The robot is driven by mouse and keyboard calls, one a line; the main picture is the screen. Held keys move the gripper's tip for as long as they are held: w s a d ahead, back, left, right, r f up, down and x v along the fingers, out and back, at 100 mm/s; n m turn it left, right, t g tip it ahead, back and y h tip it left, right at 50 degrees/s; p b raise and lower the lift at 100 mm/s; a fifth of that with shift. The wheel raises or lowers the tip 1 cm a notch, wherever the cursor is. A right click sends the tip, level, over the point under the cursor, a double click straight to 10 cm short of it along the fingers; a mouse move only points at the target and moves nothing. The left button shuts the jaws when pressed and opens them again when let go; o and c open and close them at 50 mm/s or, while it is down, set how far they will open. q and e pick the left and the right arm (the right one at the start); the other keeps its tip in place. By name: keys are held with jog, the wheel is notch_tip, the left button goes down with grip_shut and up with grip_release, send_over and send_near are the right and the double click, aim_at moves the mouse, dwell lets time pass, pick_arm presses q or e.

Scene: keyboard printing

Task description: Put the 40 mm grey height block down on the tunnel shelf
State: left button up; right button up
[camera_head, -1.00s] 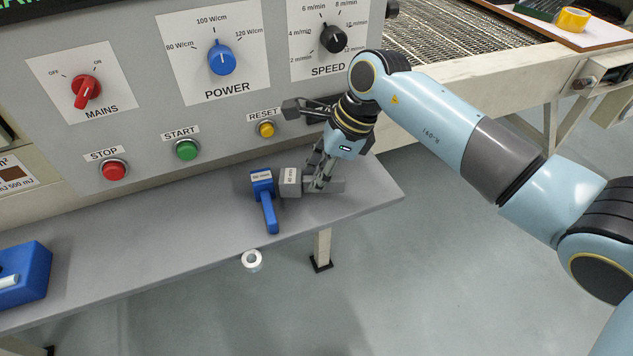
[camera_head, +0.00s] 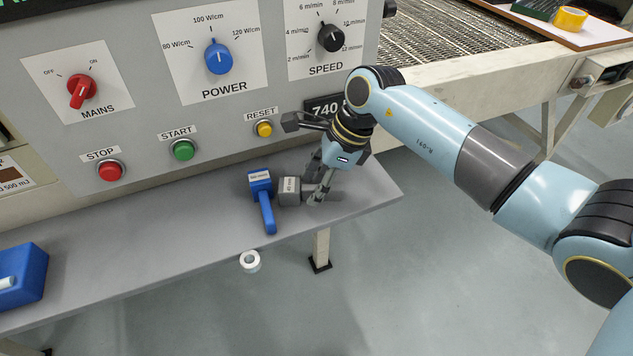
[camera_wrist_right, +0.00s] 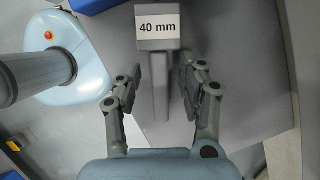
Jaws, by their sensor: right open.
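The grey 40 mm height block (camera_head: 289,191) rests on the grey tunnel shelf (camera_head: 160,232), near its right end. Its white label reads "40 mm" in the right wrist view (camera_wrist_right: 158,45), and its narrow handle (camera_wrist_right: 160,97) points back between my fingers. My right gripper (camera_head: 318,192) is at the handle, low over the shelf. In the right wrist view its fingers (camera_wrist_right: 160,80) stand apart on both sides of the handle, with gaps showing. My left gripper is not in view.
A blue height block (camera_head: 262,200) stands just left of the grey one. A blue box (camera_head: 20,275) is at the shelf's far left. The control panel (camera_head: 130,130) rises behind the shelf. A white tape roll (camera_head: 250,261) shows beyond the front edge.

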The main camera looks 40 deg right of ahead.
jog(key=shift+r, duration=0.3)
jog(key=v, duration=1.1)
jog(key=shift+r+p, duration=0.35)
jog(key=shift+d, duration=0.1)
dwell(1.6)
